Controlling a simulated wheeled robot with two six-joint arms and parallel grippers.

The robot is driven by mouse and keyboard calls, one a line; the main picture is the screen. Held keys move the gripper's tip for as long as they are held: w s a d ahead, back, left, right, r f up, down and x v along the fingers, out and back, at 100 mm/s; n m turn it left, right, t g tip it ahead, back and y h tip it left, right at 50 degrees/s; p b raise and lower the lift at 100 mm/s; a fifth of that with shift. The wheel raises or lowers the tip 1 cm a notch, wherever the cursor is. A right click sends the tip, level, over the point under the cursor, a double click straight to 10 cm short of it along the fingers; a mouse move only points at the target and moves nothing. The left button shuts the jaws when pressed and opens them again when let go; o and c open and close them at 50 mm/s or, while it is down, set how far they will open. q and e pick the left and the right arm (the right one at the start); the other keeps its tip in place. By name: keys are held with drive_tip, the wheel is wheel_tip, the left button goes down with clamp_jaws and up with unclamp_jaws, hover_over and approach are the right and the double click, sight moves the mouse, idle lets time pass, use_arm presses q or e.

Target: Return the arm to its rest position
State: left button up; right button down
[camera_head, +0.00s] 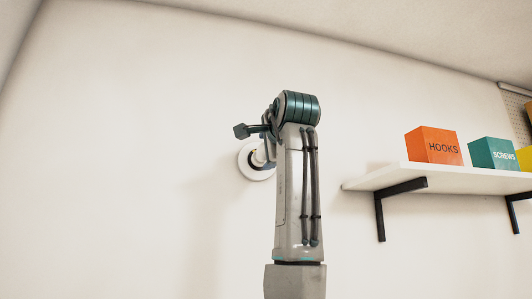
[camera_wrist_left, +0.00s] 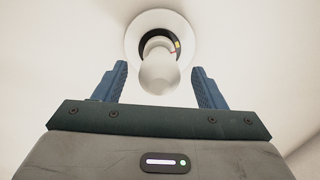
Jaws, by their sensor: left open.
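My left arm rises through the middle of the head view. Its left gripper (camera_head: 255,131) is partly hidden behind the wrist there. In the left wrist view the left gripper (camera_wrist_left: 159,68) is open, with its two blue fingers apart. A white rounded knob with a round white base plate (camera_wrist_left: 135,38) shows between and beyond the fingers. A dark ring with small yellow and red marks surrounds its neck. The same wall fixture (camera_head: 256,174) shows in the head view, partly behind my arm. No contact between the fingers and the knob is visible. My right gripper is not in view.
A white shelf (camera_head: 365,182) on black brackets stands to the right of my arm. It holds an orange HOOKS box (camera_head: 433,146), a teal SCREWS box (camera_head: 493,154) and a yellow box (camera_head: 525,158). The wall to the left is bare.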

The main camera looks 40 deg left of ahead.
use_arm(q)
drive_tip(key=b+v, duration=0.4)
drive_tip(key=v, duration=0.6)
drive_tip(key=shift+w+a, duration=0.1)
drive_tip(key=shift+a, duration=0.05)
